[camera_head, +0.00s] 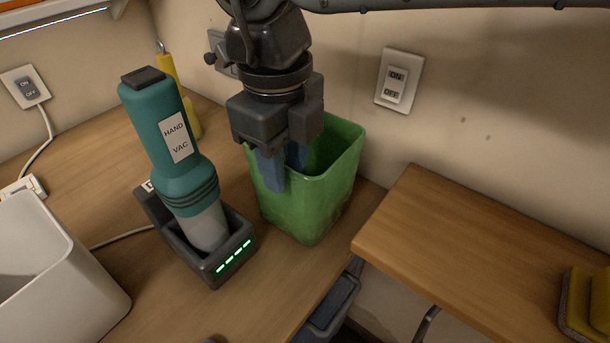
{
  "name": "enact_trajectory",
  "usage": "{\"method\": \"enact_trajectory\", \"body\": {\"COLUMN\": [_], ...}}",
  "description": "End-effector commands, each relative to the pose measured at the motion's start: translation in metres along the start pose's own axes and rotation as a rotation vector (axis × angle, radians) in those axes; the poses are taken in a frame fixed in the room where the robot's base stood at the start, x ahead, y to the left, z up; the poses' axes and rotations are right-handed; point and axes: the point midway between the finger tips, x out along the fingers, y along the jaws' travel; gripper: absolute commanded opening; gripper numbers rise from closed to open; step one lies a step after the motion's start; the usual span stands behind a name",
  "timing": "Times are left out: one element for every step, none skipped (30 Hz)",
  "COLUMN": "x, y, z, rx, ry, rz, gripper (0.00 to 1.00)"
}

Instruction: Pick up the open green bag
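The green bag (312,205) stands upright on the wooden counter, near its right edge, with its open top facing up. My gripper (284,170) points down at the bag's near left rim. One blue finger is in front of the near wall, outside the bag. The other finger is behind that rim, inside the opening, and its tip is hidden. The fingers look spaced apart with the rim between them. I cannot tell whether either finger touches the wall.
A teal hand vac (172,130) stands in its dark charging dock (215,262) close to the left of the bag. A white bin (50,270) is at far left. A lower-right wooden shelf (470,250) holds a yellow sponge (590,305). The wall with switches (396,78) is behind.

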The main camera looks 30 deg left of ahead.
Motion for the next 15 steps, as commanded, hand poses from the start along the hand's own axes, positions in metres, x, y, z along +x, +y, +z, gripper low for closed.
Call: {"method": "enact_trajectory", "body": {"x": [0.005,0.010,0.016,0.020,0.025,0.031,0.035,0.038,0.041,0.042,0.043,0.043,0.043,0.043,0.043], "y": [0.001,0.001,0.001,0.001,0.000,0.000,0.000,0.000,0.000,0.000,0.000,0.000,0.000,0.000,0.000], "z": [0.001,0.001,0.002,0.003,0.003,0.003,0.003,0.003,0.003,0.003,0.003,0.003,0.003,0.003,0.003], "rx": [0.000,0.000,0.000,0.000,0.001,0.001,0.001,0.001,0.001,0.001,0.000,0.000,0.000,0.000,0.000], "ry": [0.002,0.003,0.003,0.002,0.002,0.002,0.003,0.002,0.002,0.001,0.001,0.000,0.000,0.000,0.000], "rz": [0.002,0.002,0.003,0.003,0.002,0.002,0.002,0.002,0.000,0.000,-0.001,-0.001,-0.001,-0.001,-0.001], "gripper": [0.35,0.35,0.35,0.35,0.35,0.35,0.35,0.35,0.35,0.35,0.35,0.35,0.35,0.35,0.35]}}
